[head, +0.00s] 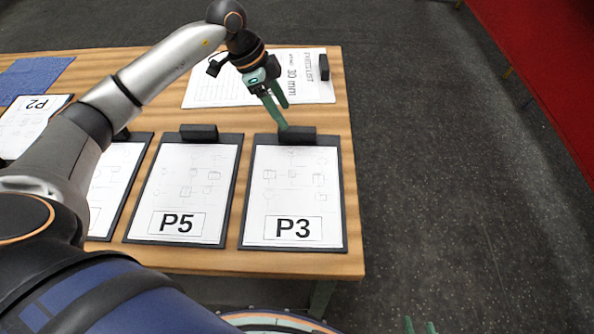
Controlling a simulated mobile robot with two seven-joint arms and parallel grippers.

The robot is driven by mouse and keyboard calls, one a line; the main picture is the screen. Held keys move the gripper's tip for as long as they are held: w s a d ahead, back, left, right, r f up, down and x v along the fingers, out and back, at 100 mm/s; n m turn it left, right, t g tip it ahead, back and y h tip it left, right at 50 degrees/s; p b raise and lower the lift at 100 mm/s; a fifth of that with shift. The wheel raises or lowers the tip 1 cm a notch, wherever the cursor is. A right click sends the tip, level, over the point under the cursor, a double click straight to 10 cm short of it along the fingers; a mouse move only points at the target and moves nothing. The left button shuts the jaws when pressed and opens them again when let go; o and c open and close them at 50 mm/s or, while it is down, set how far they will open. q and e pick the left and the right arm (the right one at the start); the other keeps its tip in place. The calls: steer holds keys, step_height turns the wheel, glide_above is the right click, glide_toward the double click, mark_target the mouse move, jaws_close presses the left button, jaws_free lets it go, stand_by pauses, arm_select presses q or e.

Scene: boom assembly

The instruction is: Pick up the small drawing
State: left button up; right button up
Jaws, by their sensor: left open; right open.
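Drawings lie on dark clipboards on the wooden table (352,215). The P3 drawing (292,190) is at the right, the P5 drawing (190,187) left of it. Another sheet (112,185) is partly hidden by my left arm, and the P2 sheet (25,122) is at the far left. I cannot tell which is the small drawing. My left gripper (284,115) is open and empty, its green fingers just beyond the P3 board's black clip (297,136); contact is unclear. My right gripper (419,327) shows only its green fingertips at the bottom edge, apart and empty.
A blue cloth (35,76) lies at the back left. Grey floor is clear on the right; a red surface (550,60) is at the upper right.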

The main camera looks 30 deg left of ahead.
mark_target(296, 129)
arm_select(q)
steer(key=x, duration=0.8)
steer(key=shift+w+f+p, duration=0.1)
steer(key=shift+w+p, duration=0.2)
steer(key=shift+p, duration=0.1)
jaws_close()
stand_by(0.4)
